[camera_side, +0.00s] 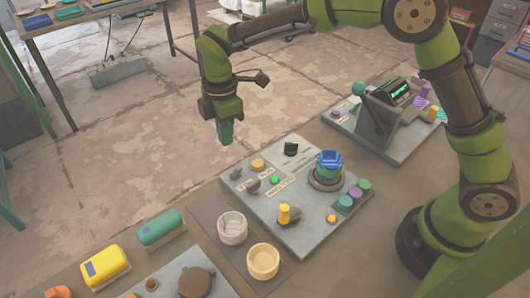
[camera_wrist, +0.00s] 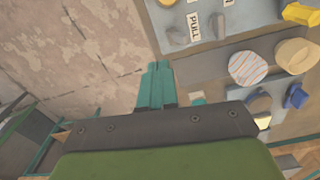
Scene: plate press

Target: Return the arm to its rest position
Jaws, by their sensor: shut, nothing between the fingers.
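My gripper (camera_side: 225,133) hangs from my green arm above the far left edge of the grey control panel (camera_side: 262,208), near the floor side of the table. Its fingers point down and are together, with nothing between them. In the wrist view the teal fingers (camera_wrist: 157,85) show closed side by side, over the bare floor next to the panel's edge. It touches nothing that I can see.
A striped cup (camera_side: 232,228) and a wooden cup (camera_side: 263,261) stand on a dark mat. A second panel with a lever (camera_side: 372,120) stands right. Open floor (camera_side: 120,140) lies left.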

